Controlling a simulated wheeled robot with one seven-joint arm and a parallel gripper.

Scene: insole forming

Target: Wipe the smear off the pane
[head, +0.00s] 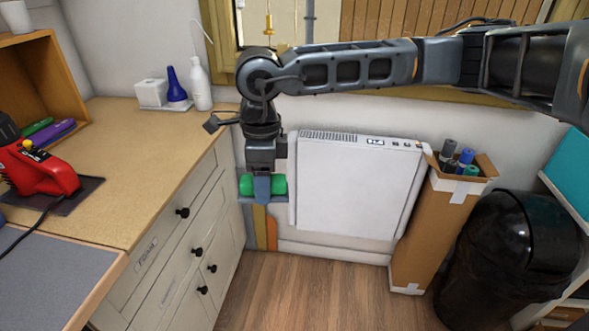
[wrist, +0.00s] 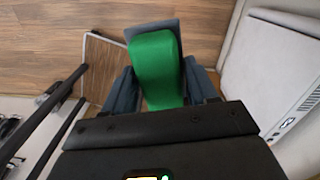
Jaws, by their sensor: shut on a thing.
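My gripper (head: 263,188) hangs pointing down between the drawer cabinet and the white heater, below the window. It is shut on a green block with a flat grey base (head: 246,185), probably a wiping pad. In the wrist view the green block (wrist: 157,68) sits between the two dark fingers of my gripper (wrist: 160,88). The window pane (head: 290,22) shows only in part at the top of the head view, inside a wooden frame. My arm crosses in front of its lower edge. I cannot make out a smear on it.
The white heater (head: 350,185) stands close right of my gripper. The wooden worktop (head: 150,135) with drawers is close on the left. A tall cardboard box (head: 432,230) and a black bin (head: 505,250) stand at right. The wooden floor (head: 300,295) is clear in front.

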